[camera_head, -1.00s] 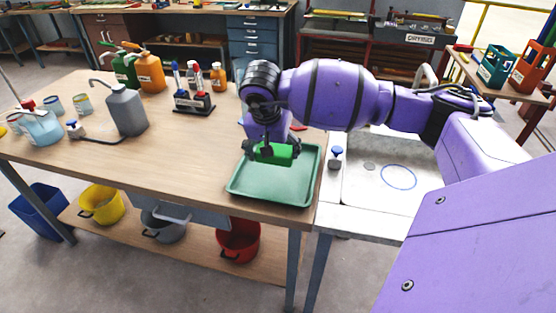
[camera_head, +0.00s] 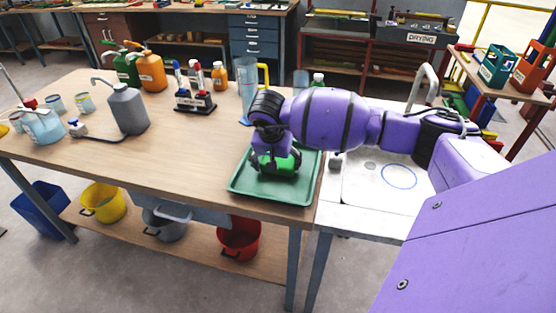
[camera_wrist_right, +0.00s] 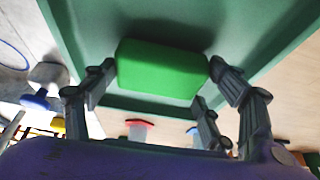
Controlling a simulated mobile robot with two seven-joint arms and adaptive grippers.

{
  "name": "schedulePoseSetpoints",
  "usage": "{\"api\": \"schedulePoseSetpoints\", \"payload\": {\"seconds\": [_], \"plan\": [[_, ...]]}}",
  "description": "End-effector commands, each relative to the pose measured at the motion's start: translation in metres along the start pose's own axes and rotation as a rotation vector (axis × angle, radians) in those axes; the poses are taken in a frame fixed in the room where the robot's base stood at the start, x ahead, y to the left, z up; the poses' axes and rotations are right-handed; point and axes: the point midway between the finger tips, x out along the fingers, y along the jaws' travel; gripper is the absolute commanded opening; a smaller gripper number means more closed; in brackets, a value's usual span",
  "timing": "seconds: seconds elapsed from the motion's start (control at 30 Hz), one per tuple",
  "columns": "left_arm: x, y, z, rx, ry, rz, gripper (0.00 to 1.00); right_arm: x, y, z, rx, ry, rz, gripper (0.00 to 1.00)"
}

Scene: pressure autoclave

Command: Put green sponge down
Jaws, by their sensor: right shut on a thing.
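The green sponge (camera_head: 275,163) is at the green tray (camera_head: 247,185) near the table's front right corner. My right gripper (camera_head: 275,160) comes down over the tray from above and is shut on the sponge. In the right wrist view the sponge (camera_wrist_right: 162,70) sits between the fingers of my gripper (camera_wrist_right: 160,85), with the tray floor (camera_wrist_right: 215,25) close behind it. I cannot tell whether the sponge touches the tray floor. My left gripper is not in view.
A rack of small bottles (camera_head: 195,100), a grey pump can (camera_head: 126,110) and a tall blue cylinder (camera_head: 247,100) stand on the wooden table. A white sink surface (camera_head: 375,205) adjoins on the right.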

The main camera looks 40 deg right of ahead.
Motion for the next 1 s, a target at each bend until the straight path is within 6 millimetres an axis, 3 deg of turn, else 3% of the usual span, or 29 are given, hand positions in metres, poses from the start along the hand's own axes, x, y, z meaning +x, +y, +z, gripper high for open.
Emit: {"api": "schedulePoseSetpoints", "payload": {"seconds": [0.03,0.07,0.2,0.67,1.0], "plan": [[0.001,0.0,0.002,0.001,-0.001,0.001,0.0,0.004,0.0,0.002,-0.001,-0.002,0.002,0.56],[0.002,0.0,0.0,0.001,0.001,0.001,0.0,0.003,0.0,0.002,-0.001,-0.002,0.002,0.8],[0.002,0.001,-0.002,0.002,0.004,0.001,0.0,0.002,0.0,0.001,0.0,-0.001,0.001,0.96],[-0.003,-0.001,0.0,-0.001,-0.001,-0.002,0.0,-0.007,0.0,-0.002,0.0,0.001,-0.001,0.96],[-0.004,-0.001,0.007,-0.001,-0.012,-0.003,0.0,-0.074,-0.001,-0.002,-0.001,0.002,-0.003,0.96]]}}
